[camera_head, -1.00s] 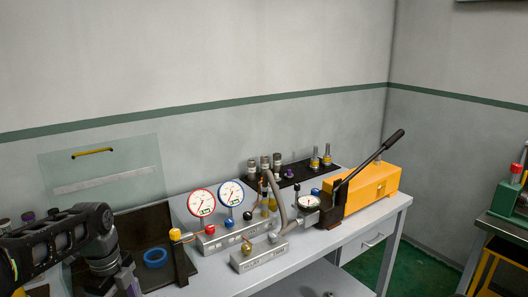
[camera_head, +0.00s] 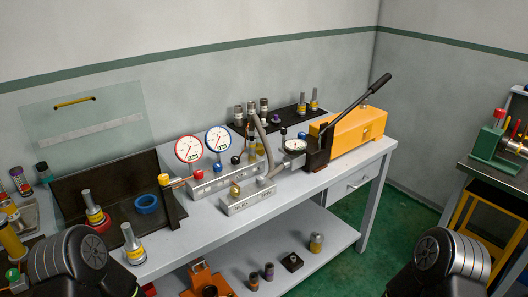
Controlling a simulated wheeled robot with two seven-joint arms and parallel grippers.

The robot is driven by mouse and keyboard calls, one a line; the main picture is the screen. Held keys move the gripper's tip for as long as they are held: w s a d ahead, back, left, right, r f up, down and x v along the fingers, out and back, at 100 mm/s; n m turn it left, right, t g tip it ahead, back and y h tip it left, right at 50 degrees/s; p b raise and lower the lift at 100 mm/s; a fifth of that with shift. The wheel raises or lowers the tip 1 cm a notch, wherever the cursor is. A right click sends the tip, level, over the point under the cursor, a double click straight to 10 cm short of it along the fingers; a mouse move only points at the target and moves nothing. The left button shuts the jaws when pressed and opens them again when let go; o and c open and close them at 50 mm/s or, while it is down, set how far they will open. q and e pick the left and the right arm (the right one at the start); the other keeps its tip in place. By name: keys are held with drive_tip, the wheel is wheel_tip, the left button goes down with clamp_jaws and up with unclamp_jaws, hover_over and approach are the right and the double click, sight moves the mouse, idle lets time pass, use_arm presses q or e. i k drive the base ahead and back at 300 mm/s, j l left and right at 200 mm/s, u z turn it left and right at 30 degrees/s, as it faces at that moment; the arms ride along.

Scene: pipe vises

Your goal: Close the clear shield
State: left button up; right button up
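The clear shield (camera_head: 120,140) stands raised and leaning back behind a black open tray (camera_head: 68,188) at the left of the bench. It is a transparent pane with a pale strip across it. A yellow handle (camera_head: 74,102) with dark ends is near its upper edge. In the tray are a blue ring (camera_head: 147,203) and a silver fitting with yellow and red bands (camera_head: 94,212). Only rounded dark parts of my two arms show, at the bottom left and bottom right. Neither gripper is in view.
Right of the tray are a manifold with two dial gauges (camera_head: 188,149), a grey hose and an orange pump (camera_head: 350,132) with a long black lever. A silver fitting (camera_head: 132,243) stands at the bench front. Several fittings crowd the left edge. The lower shelf holds small parts.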

sight(46, 143)
drive_tip(key=j+z, duration=0.45)
drive_tip(key=j, duration=1.55)
drive_tip(key=k, duration=0.05)
